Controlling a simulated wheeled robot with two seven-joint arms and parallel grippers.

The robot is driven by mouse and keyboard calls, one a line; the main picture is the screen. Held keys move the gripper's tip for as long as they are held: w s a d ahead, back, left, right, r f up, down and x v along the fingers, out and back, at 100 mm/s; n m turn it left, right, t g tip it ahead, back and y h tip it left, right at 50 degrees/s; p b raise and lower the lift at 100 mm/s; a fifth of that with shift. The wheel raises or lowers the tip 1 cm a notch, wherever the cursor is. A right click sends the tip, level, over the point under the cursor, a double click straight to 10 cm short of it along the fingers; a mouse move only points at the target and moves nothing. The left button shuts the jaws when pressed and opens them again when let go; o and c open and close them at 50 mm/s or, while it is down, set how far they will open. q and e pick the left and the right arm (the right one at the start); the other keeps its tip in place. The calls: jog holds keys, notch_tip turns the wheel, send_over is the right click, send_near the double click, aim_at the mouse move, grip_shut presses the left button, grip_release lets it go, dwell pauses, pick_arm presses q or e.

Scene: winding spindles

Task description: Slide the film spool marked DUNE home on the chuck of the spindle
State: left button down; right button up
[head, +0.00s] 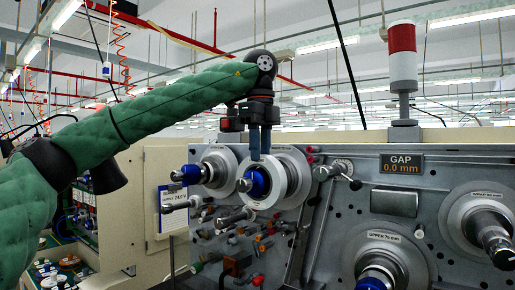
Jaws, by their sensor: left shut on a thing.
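A white film spool (279,184) sits around the blue-tipped chuck (257,183) of a spindle on the grey machine panel. No DUNE marking can be read on it at this size. My left gripper (260,156) reaches down from above, its dark blue fingers shut on the spool's upper rim. A pale flange (296,163) shows behind the spool. A display (402,164) on the panel reads GAP 0.0 mm. My right gripper is not in view.
Another blue-tipped spindle (189,174) stands close left of the spool. Small knobs and rollers crowd the panel below. Larger spindles (374,280) (490,235) project at the right. A red-and-white signal lamp (402,60) stands on top. Space above the panel is open.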

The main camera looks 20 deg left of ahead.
pick_arm(q)
jog(key=shift+w+d, duration=0.25)
jog(key=shift+w, duration=0.35)
jog(key=shift+w+d, duration=0.2)
jog(key=shift+w, duration=0.35)
jog(key=shift+w+d+p, duration=0.2)
jog(key=shift+w+p, duration=0.25)
jog(key=shift+w, duration=0.1)
jog(key=shift+r, duration=0.15)
jog(key=shift+r, duration=0.2)
